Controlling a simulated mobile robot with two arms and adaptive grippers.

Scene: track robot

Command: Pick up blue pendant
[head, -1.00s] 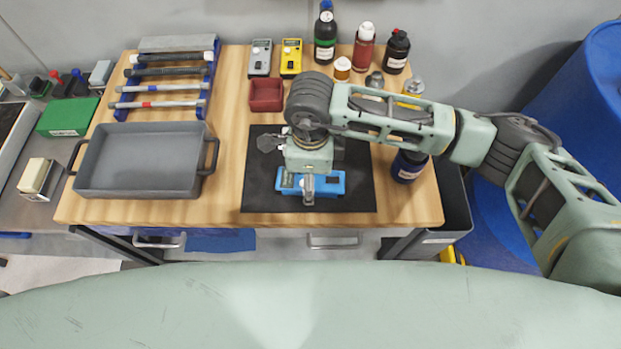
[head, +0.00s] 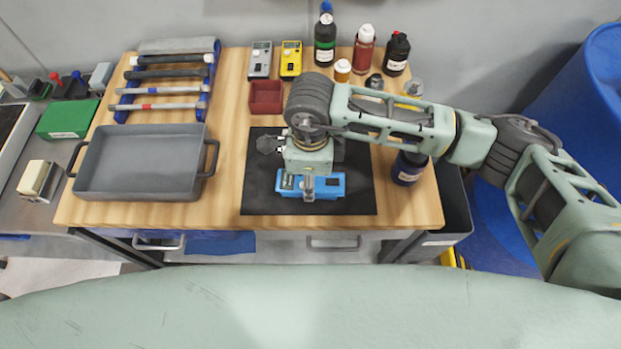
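The blue pendant (head: 331,184) is a small blue box-shaped device lying on the black mat (head: 260,196) near the front of the wooden table. My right gripper (head: 309,192) is directly over it, pointing down, with its fingers at the pendant's middle. The wrist and gripper body hide part of the pendant. From above I cannot tell whether the fingers are open or closed around it. My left gripper is not in the head view.
A grey tray (head: 140,190) is on the left, below a rack of rods (head: 165,80). A red bin (head: 266,97), a grey meter (head: 260,60) and a yellow meter (head: 291,59) stand behind the mat. Several bottles, including a green-labelled one (head: 325,42), fill the back right. A dark jar (head: 408,168) is right of the mat.

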